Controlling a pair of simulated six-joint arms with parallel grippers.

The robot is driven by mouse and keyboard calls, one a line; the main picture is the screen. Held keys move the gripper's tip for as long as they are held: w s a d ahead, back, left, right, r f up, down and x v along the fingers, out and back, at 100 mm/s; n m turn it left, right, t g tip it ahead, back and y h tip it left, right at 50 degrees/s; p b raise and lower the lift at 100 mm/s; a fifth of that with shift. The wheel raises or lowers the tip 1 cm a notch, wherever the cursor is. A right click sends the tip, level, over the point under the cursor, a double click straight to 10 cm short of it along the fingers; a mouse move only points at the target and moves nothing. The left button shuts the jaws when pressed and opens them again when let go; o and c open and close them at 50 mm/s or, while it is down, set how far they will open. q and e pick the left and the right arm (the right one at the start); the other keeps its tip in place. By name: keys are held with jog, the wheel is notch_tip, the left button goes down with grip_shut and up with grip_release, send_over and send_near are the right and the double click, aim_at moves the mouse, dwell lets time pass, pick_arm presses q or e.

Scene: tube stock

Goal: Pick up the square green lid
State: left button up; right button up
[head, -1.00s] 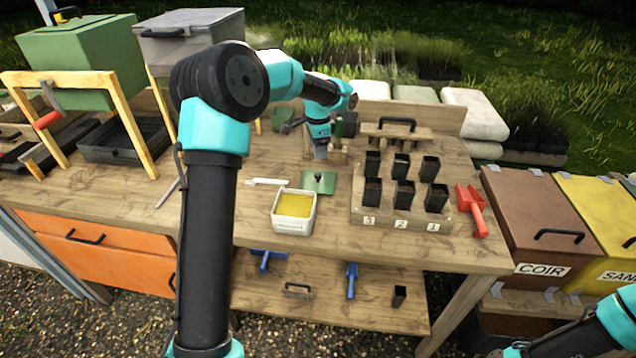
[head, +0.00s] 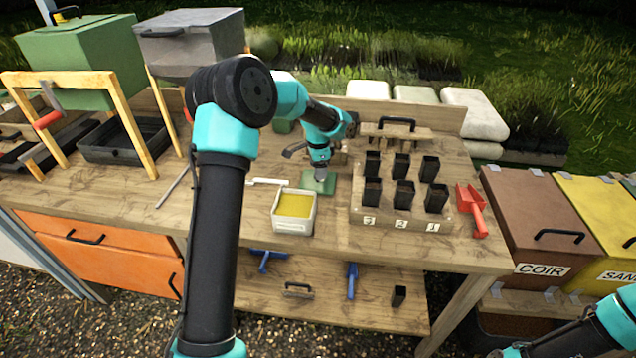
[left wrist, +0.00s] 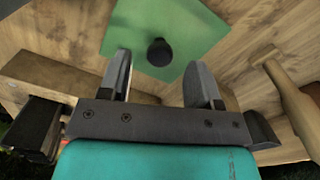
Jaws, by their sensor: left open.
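The square green lid (head: 328,185) lies flat on the wooden bench, behind the white square tub (head: 294,212) with yellow contents. In the left wrist view the lid (left wrist: 200,30) shows with its round dark knob (left wrist: 160,52) on top. My left gripper (head: 319,177) is right above the lid, pointing down, and hides the knob in the head view. In the left wrist view my left gripper (left wrist: 160,75) is open, its two fingers on either side of the knob's line, with nothing between them. My right gripper is not in view; only part of that arm shows at lower right.
A wooden pot stand (head: 385,218) with several black pots is to the right of the lid. A red scoop (head: 473,208) lies further right. A light-coloured flat tool (head: 267,181) lies left of the lid. Bare bench is at left front.

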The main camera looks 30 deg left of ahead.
pick_arm(q)
jog(key=shift+f, duration=1.5)
jog(key=shift+c, duration=0.2)
jog(key=c, duration=1)
jog(key=shift+o, duration=0.2)
jog(key=shift+r, duration=0.15)
notch_tip(320, 180, up, 10)
jog(key=shift+f, duration=0.1)
